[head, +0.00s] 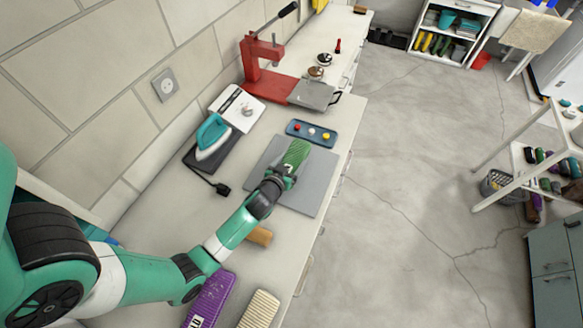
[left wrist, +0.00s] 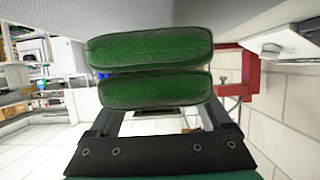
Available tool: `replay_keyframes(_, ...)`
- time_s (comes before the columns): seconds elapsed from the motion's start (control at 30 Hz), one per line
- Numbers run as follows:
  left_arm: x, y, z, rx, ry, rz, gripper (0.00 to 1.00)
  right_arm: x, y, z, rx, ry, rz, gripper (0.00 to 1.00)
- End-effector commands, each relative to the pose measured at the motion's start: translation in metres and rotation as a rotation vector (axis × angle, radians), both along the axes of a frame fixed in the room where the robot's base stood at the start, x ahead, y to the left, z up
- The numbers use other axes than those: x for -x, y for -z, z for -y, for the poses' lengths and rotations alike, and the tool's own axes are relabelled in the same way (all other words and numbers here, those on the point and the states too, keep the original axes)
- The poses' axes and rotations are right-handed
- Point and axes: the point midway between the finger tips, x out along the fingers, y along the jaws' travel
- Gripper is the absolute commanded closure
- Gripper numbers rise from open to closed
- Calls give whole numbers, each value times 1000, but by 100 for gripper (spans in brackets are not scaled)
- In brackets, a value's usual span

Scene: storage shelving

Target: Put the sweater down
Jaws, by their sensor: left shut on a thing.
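A green folded sweater (head: 296,152) is in my left gripper (head: 283,174), over the grey board (head: 318,183) on the white counter. Whether it touches the board, I cannot tell. In the left wrist view, the sweater (left wrist: 150,48) shows as two rounded green layers, one above the other, at the fingers of my left gripper (left wrist: 157,118). The gripper is shut on it. My right gripper is in neither view.
A blue tray (head: 311,132) with coloured knobs lies beyond the board. A teal iron (head: 212,136) stands to the left, and a red press (head: 262,62) farther back. A purple folded item (head: 209,300) and a cream one (head: 260,310) lie nearer. The counter edge is right of the board.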

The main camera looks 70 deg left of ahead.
Motion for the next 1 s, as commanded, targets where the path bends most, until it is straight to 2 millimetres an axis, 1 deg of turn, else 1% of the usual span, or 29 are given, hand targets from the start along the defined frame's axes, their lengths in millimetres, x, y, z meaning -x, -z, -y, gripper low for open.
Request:
replay_keyframes(0.03,-3,4,-3,-1,-1,0,92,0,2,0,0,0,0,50)
replay_keyframes(0.1,-2,18,-2,1,0,-2,92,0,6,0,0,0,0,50)
replay_keyframes(0.2,-2,31,-2,0,1,0,92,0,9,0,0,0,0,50)
replay_keyframes(0.47,-2,33,-2,-2,1,1,92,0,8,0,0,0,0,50)
replay_keyframes(0.6,-2,37,-2,-2,1,1,92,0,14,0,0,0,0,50)
replay_keyframes(0.63,-2,38,-2,-1,0,-1,16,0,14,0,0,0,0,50)
replay_keyframes(0.7,-2,36,-2,-1,0,-1,3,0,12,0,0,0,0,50)
replay_keyframes(0.73,-2,36,-2,0,0,-1,0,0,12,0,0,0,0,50)
replay_keyframes(0.93,-2,36,-2,0,0,-1,0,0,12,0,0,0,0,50)
replay_keyframes(1.0,-2,34,-2,0,0,-1,0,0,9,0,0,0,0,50)
